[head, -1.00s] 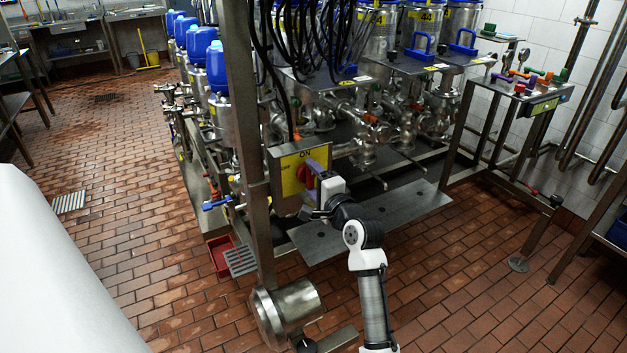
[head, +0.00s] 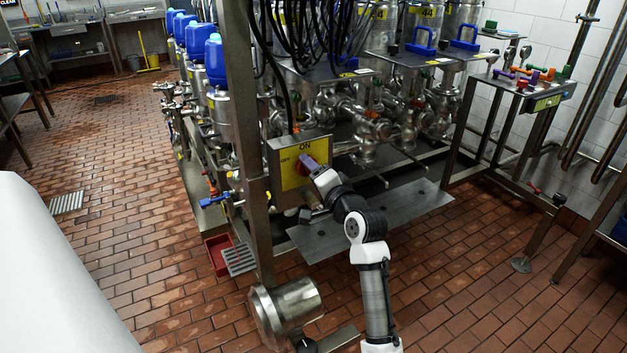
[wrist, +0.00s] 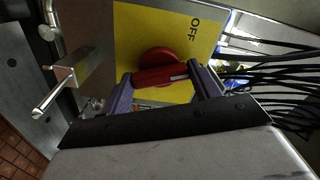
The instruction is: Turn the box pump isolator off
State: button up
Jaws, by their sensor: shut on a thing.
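The isolator box (head: 299,172) has a yellow plate, marked ON at the top and OFF at the left in the head view. Its red knob (wrist: 155,75) is at the middle of the plate; in the head view my gripper (head: 316,166) mostly covers it. In the wrist view my gripper (wrist: 163,84) has its two purple fingers at either end of the red handle, shut on it. A pale mark shows on the handle's right part. The ON word is not visible there.
A steel post (head: 250,140) stands left of the box. Black cables (wrist: 265,75) run close beside the box in the wrist view. A metal pin with a block (wrist: 62,90) lies left. A steel plate (head: 385,215) is low behind my arm. Tiled floor is open at left.

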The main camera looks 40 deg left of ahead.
jog(key=n+b, duration=0.5)
jog(key=n, duration=0.2)
jog(key=shift+f+b, duration=0.2)
jog(key=shift+b, duration=0.2)
jog(key=n+b, duration=0.2)
jog(key=n, duration=0.1)
jog(key=shift+n+b, duration=0.3)
jog(key=shift+n, duration=0.1)
jog(key=shift+r+n+b, duration=0.15)
jog(key=shift+n+b, duration=0.6)
jog(key=shift+n, duration=0.35)
jog(key=o, duration=1)
jog(key=shift+d, duration=0.1)
jog(key=b+v, duration=0.2)
jog(key=v, duration=1.1)
jog(key=shift+s+d, duration=0.2)
jog(key=shift+d, duration=0.1)
